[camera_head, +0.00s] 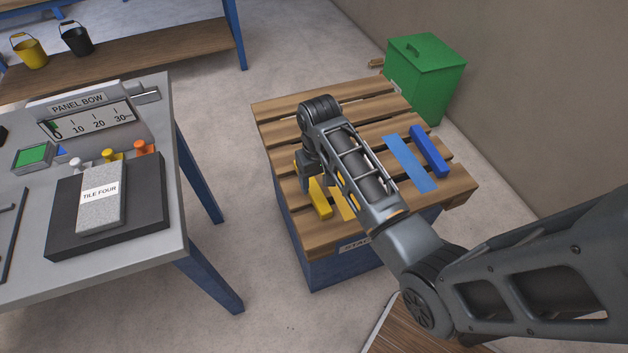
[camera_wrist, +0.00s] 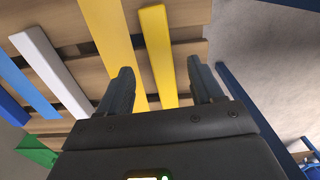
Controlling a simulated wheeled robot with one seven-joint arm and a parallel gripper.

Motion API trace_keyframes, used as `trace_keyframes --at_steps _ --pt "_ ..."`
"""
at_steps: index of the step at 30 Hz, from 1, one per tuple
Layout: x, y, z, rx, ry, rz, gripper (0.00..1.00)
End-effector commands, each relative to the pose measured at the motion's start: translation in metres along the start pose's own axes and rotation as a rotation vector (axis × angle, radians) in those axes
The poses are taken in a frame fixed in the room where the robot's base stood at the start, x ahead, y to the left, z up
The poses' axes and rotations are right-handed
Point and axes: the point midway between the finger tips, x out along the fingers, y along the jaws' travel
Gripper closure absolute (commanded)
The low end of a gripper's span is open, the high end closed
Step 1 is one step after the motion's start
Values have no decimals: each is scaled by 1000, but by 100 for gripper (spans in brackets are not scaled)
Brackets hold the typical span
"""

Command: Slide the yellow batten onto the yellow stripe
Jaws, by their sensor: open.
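The yellow batten (camera_head: 320,197) lies on the wooden pallet top (camera_head: 284,106). The flat, wider yellow stripe (camera_head: 343,207) lies beside it, to its right in the head view, partly hidden by my arm. In the wrist view the yellow batten (camera_wrist: 157,48) is to the right of the yellow stripe (camera_wrist: 108,35), with a strip of wood between them. My gripper (camera_wrist: 160,68) is open, with one finger on either side of the batten in that view. The left finger overlaps the stripe. I cannot tell how high the fingertips are. My arm hides them in the head view.
A blue stripe (camera_head: 409,163) and blue batten (camera_head: 430,151) lie on the pallet's right. A white batten (camera_wrist: 47,68) lies between the yellow and blue stripes. A green bin (camera_head: 427,75) stands behind. A grey table (camera_head: 25,275) stands left, across open floor.

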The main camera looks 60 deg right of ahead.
Motion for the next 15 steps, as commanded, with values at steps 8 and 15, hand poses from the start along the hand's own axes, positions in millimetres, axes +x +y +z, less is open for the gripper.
trace_keyframes --at_steps 8,15 --pt "42 0 2 -1 -2 0 34" --pt "66 0 1 -2 0 0 34"
